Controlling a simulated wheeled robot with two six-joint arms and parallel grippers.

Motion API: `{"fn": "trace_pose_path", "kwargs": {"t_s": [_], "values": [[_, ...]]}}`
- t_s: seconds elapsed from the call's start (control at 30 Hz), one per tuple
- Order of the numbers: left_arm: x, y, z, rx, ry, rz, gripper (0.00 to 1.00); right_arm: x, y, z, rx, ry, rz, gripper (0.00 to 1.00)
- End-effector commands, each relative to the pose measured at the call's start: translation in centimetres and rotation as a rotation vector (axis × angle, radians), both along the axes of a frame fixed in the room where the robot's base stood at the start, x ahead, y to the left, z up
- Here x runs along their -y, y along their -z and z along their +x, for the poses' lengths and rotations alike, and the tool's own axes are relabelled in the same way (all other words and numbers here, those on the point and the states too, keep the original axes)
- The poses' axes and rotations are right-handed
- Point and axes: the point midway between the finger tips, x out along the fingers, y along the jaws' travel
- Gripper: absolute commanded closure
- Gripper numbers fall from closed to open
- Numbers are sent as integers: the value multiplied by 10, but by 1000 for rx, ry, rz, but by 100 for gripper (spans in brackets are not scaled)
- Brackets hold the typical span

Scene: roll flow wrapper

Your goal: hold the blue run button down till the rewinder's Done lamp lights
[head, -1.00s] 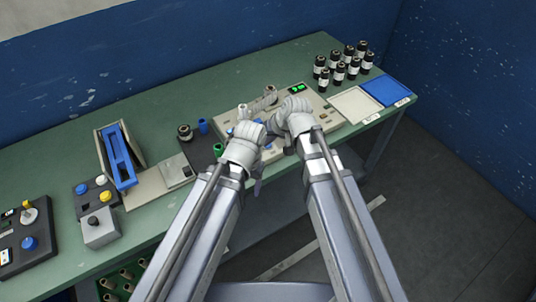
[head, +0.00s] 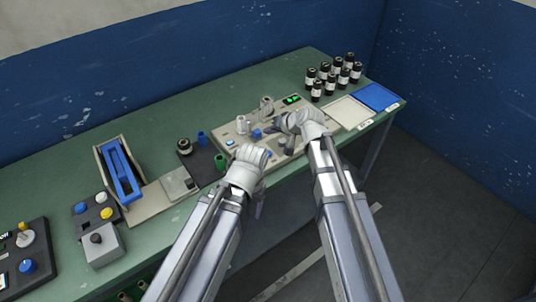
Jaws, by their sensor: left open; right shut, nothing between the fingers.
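The rewinder (head: 216,133) is a beige panel at the middle of the bench, with two pale upright spools (head: 241,124) and a lit green display (head: 291,99). A blue round button (head: 256,133) stands on it, between my two hands. My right gripper (head: 281,123) is shut and empty over the panel, right of this button; I cannot tell whether it touches anything. My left gripper (head: 262,153) is open at the panel's front edge, apart from the button. A small bright-blue spot (head: 229,142) is at the panel's left. I cannot pick out the Done lamp.
Several dark bottles (head: 325,75), a white tray (head: 350,112) and a blue tray (head: 377,96) are at the right. Blue and green cups (head: 220,162) stand left of the panel. A blue-topped holder (head: 121,170) and button boxes (head: 102,245) are further left.

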Motion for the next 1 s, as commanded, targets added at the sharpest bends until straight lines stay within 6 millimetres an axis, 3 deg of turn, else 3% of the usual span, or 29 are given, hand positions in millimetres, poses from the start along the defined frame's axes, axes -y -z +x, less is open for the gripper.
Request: {"fn": "trace_pose_path", "kwargs": {"t_s": [0.6,1.0], "values": [[0,77,0,0,0,0,29,0,77,0,-1,-1,0,100],[0,83,0,0,0,0,29,0,83,0,-1,-1,0,100]]}}
